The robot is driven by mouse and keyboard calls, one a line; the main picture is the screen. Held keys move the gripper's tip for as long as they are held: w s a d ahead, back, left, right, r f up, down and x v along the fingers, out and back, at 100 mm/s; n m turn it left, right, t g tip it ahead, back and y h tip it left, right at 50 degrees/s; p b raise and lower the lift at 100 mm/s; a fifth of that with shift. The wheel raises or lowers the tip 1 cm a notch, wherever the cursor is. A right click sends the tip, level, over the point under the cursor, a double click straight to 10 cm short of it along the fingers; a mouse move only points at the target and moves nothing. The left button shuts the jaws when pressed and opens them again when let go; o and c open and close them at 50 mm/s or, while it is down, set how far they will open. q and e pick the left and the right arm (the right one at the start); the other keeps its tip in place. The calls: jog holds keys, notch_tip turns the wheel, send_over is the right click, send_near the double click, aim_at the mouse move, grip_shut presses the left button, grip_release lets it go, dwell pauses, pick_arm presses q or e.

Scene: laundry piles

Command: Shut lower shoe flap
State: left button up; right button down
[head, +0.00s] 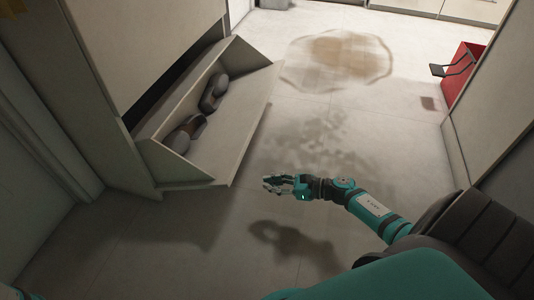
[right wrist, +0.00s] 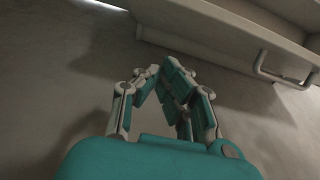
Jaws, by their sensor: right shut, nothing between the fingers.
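The lower shoe flap (head: 247,110) is tilted open at the base of the pale shoe cabinet (head: 150,50), left of centre in the head view. Dark shoes (head: 213,93) lie inside it. My right gripper (head: 268,183) is shut and empty, low over the floor, to the right of the flap's near corner and apart from it. In the right wrist view the closed fingers (right wrist: 155,72) point toward a pale panel edge (right wrist: 215,60) with a bar handle (right wrist: 285,72) at upper right. My left gripper is not in view.
A stained patch (head: 335,60) spreads on the tiled floor (head: 330,210) at the back. A red bin-like box (head: 465,70) stands at the right by a grey cabinet side (head: 495,90). The floor between flap and right side is free of objects.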

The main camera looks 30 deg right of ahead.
jog(key=w+a+r+b, duration=0.2)
jog(key=w+a+b, duration=0.1)
jog(key=w+a, duration=0.2)
jog(key=shift+w+a, duration=0.35)
jog(key=shift+w, duration=0.5)
jog(key=shift+r, duration=0.1)
